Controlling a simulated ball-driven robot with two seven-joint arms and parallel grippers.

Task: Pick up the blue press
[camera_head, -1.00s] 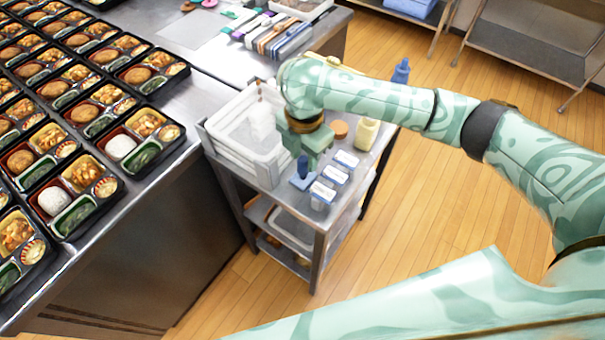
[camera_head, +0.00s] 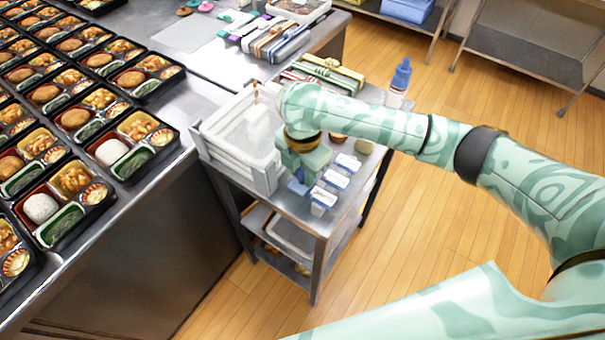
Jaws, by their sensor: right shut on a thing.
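The blue press (camera_head: 297,186) stands on the metal cart top (camera_head: 303,211), beside the white bins. Only its lower blue part shows; my gripper hides the upper part. My right gripper (camera_head: 303,172) comes down over it from above and is shut on it. The fingertips themselves are mostly hidden by the gripper body. I cannot tell whether the press is clear of the cart top. My left gripper is not in view.
Stacked white bins (camera_head: 238,162) are close on the left. A blue-capped bottle (camera_head: 400,78) and wrapped bundles (camera_head: 322,77) are behind my arm. Bento trays (camera_head: 123,147) fill the left counter.

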